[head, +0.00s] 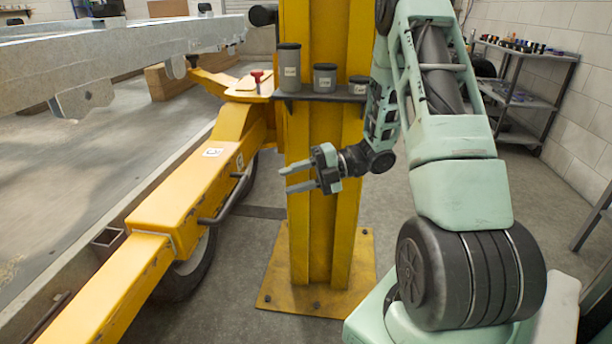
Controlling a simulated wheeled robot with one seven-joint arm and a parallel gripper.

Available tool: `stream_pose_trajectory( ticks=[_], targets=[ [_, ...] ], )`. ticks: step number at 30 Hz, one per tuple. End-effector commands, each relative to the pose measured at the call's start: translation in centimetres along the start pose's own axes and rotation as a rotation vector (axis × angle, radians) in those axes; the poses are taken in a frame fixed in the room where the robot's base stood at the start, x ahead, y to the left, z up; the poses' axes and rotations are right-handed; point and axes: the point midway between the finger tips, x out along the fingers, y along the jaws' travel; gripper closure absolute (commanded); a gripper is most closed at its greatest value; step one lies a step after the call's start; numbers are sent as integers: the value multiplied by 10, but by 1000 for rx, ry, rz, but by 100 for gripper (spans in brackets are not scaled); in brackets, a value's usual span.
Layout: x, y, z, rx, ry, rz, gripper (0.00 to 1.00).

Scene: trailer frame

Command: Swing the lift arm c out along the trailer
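The yellow lift arm c (180,195), with a white label marked C on top, runs from the post at upper middle down to the lower left edge. A grey bar handle (232,190) sticks out along its right side. A red-topped pin (257,80) stands at its inner end near the post. My gripper (287,179) is in front of the yellow post, to the right of the handle and apart from it in the picture. Its two fingers point left, are spread, and hold nothing.
The yellow post (320,220) stands on a bolted base plate (280,292). A small shelf (322,96) on it bears three grey cups. A galvanised trailer frame (120,45) is raised at upper left. A wheel (190,268) is under the lift arm. A rack (525,100) stands at right.

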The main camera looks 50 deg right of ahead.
Motion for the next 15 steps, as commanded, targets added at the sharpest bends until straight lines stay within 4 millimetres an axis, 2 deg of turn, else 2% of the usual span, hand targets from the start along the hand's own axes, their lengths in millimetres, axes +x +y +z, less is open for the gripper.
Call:
stream_pose_trajectory(
  ticks=[3, 6, 15],
  targets=[
    [-17, 0, 1, -2, -2, 0, 64],
    [-25, 0, 0, -1, -1, -1, 64],
    [-30, 0, 0, -1, 1, 0, 64]
  ],
)
